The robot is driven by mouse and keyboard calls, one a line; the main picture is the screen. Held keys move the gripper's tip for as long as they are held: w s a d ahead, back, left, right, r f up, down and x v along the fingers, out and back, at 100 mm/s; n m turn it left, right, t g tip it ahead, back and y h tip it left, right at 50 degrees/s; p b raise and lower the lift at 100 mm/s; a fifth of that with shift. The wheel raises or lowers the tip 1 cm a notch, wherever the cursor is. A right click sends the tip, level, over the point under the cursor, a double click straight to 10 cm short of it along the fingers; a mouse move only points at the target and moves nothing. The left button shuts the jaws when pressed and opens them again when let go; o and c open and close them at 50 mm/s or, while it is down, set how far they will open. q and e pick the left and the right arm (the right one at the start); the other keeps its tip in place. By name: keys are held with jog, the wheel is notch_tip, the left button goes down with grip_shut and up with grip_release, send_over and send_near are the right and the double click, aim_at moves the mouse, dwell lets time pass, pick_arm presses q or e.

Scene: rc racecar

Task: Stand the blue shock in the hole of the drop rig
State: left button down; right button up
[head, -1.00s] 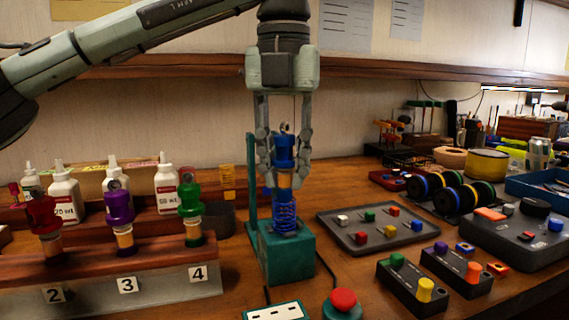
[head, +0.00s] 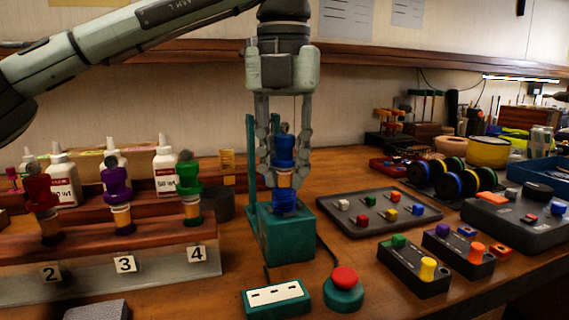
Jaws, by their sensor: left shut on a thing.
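The blue shock (head: 285,160) is upright, with a blue cap, a tan middle band and a blue spring at its lower end. My left gripper (head: 284,180) points down and is shut on it. The drop rig (head: 285,238) is a teal block with a tall post at its left, directly below the shock. The lower spring is at the block's top and part of it is out of sight; the hole itself is hidden. My right gripper is not in view.
A wooden rack (head: 110,248) with red, purple and green shocks stands at left. A red button (head: 344,282) and a white-topped teal box (head: 275,298) sit in front of the rig. A grey tray (head: 378,214) of coloured blocks lies to the right.

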pick_arm(q)
jog(key=shift+f, duration=0.5)
jog(key=c, duration=1.2)
grip_release()
jog(key=shift+o, duration=0.2)
jog(key=r, duration=1.2)
jog(key=shift+s, duration=0.2)
jog(key=shift+f, duration=0.1)
